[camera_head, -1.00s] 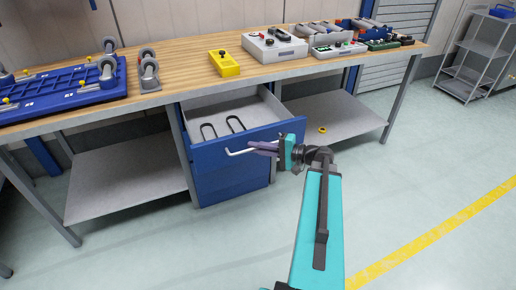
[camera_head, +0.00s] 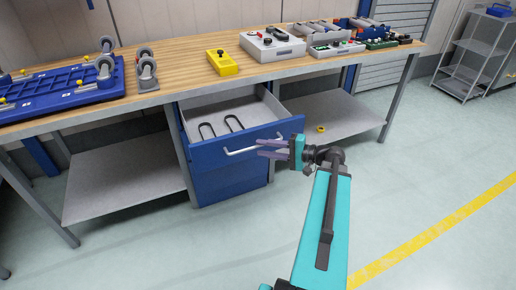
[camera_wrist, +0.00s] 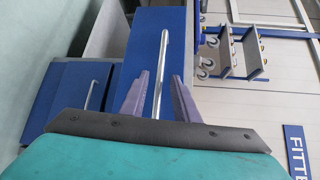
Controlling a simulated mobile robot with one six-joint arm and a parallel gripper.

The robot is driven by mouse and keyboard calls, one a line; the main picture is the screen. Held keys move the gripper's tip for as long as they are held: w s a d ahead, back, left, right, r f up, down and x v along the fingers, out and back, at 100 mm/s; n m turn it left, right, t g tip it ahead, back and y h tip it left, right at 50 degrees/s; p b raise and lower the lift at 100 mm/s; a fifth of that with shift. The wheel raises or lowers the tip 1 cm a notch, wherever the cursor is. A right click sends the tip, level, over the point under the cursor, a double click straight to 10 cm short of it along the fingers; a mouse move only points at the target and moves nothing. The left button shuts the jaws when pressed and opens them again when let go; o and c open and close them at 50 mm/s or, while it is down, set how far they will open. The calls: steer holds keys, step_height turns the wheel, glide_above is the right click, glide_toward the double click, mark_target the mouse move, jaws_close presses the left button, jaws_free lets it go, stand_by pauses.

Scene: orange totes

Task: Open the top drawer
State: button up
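The blue top drawer (camera_head: 208,156) under the workbench is pulled out, with its pale inside showing. Two dark U-shaped pieces (camera_head: 233,124) are in it. Its silver bar handle (camera_head: 238,152) is on the front. My gripper (camera_head: 260,148) is at the right part of the handle, its two purple fingers spread. In the wrist view the handle (camera_wrist: 163,52) runs between the fingers (camera_wrist: 157,82), with a gap on at least the right side. Whether the left finger touches it I cannot tell.
A closed blue lower drawer (camera_head: 232,183) is below. The wooden bench top (camera_head: 185,85) carries a yellow box (camera_head: 222,62), a grey control box (camera_head: 272,45) and a blue tray (camera_head: 70,88). The floor in front is clear.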

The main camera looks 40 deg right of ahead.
steer(key=v, duration=0.9)
steer(key=shift+s, duration=0.3)
steer(key=shift+d+r, duration=0.1)
